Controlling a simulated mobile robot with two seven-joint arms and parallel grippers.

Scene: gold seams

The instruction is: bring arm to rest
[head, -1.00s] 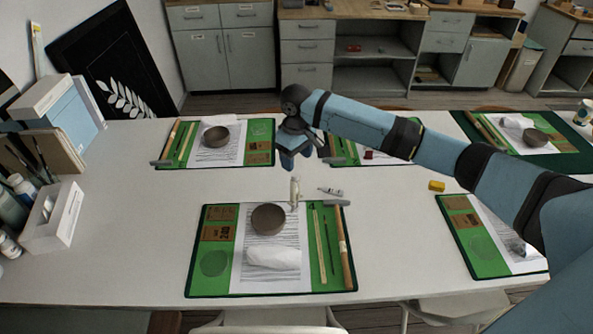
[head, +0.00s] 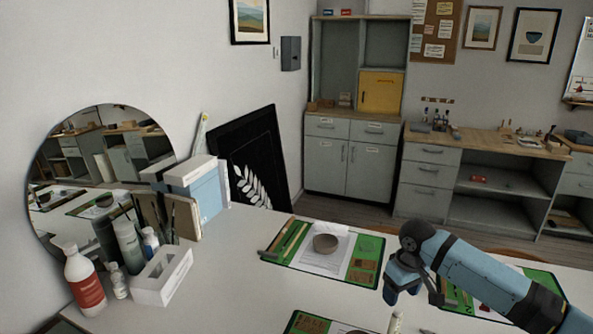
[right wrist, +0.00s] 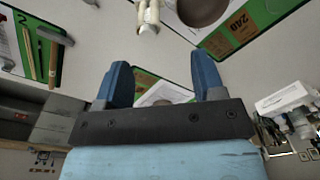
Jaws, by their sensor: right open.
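My right arm (head: 490,284) reaches in from the lower right in the head view. Its blue-fingered right gripper (head: 402,288) hangs above the white table (head: 232,262), between two green mats. In the right wrist view the right gripper (right wrist: 162,82) has its two fingers wide apart, with nothing held between them. My left gripper is in neither view.
A green mat (head: 364,272) with a brown bowl (head: 326,243) lies left of the gripper. A small pale bottle (head: 395,324) stands nearer. At left are a red-labelled bottle (head: 85,286), a white box (head: 163,277) and a round mirror (head: 68,158). Bare table lies between.

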